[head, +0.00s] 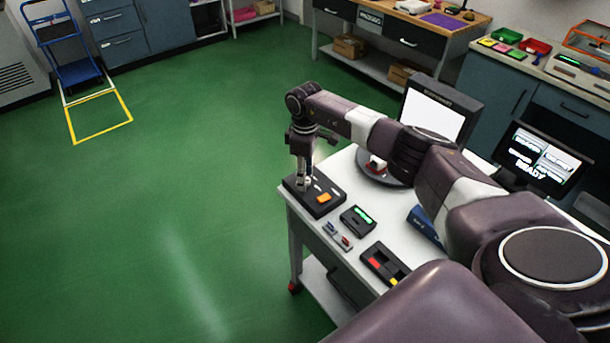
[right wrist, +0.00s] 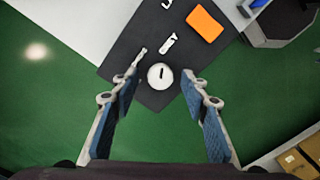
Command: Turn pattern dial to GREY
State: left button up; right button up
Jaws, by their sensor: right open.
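The pattern dial (right wrist: 160,76) is a small round pale knob with a short dark mark, near the edge of a black control panel (right wrist: 125,50). The mark points roughly up in the right wrist view. White markings lie beside it, too small to read. The panel also shows in the head view (head: 328,208) on the white table's far left corner. My right gripper (head: 304,184) points down over the panel and hides the dial there. In the right wrist view its blue-padded fingers (right wrist: 160,88) are open, one on each side of the dial, apparently not touching it. My left gripper is out of view.
An orange block (right wrist: 205,23) sits on the panel. Green floor lies clear to the left.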

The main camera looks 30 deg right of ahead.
notch_tip(320, 180, up, 12)
dwell(0.4)
jog(key=shift+f, duration=0.15)
